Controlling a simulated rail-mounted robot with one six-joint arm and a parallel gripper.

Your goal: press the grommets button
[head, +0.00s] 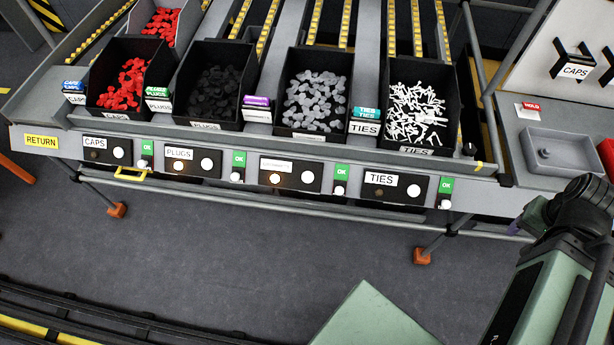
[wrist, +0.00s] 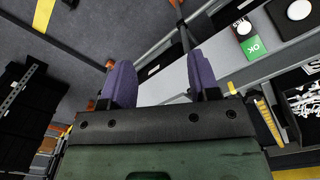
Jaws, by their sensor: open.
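In the head view, the third panel from the left (head: 291,174) sits under the bin of grey pieces (head: 314,100). Its white label is too blurred to read surely; the other panels read CAPS, PLUGS and TIES.
A CAPS panel (head: 107,150), PLUGS panel (head: 193,161) and TIES panel (head: 396,187) share the front rail. Bins of red, black and white pieces stand above. A grey tray (head: 567,147) is at right. Floor before the rail is clear.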

